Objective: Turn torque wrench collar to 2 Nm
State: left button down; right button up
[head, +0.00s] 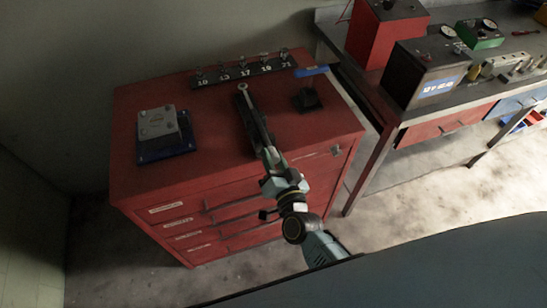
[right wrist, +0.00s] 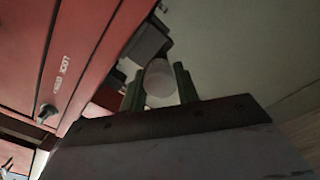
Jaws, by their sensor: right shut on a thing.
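The torque wrench (head: 246,103) lies on the red cabinet top, its ring head towards the back and its handle running towards the front edge. My right gripper (head: 268,157) is at the near handle end, by the cabinet's front edge. In the right wrist view, the two green fingers of this gripper (right wrist: 158,76) stand either side of a pale round end (right wrist: 158,88), apparently the wrench's collar end, and are shut on it. The collar's scale is not readable, and the gripper hides part of the handle. My left gripper is not in view.
On the red cabinet (head: 205,130) are a numbered socket rail (head: 245,71) at the back, a grey plate on a dark blue base (head: 163,135) at left and a dark stand (head: 308,98) at right. A workbench (head: 400,118) with boxes stands at right.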

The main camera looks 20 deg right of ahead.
jog(key=m, duration=0.3)
jog(key=shift+m, duration=0.3)
jog(key=shift+m+b, duration=0.45)
jog(key=shift+m, duration=1.55)
jog(key=o, duration=1)
jog(key=shift+s, duration=0.15)
jog(key=s+b, duration=0.1)
jog(key=s, duration=1.2)
jog(key=shift+s+d, duration=0.1)
jog(key=shift+d, duration=0.1)
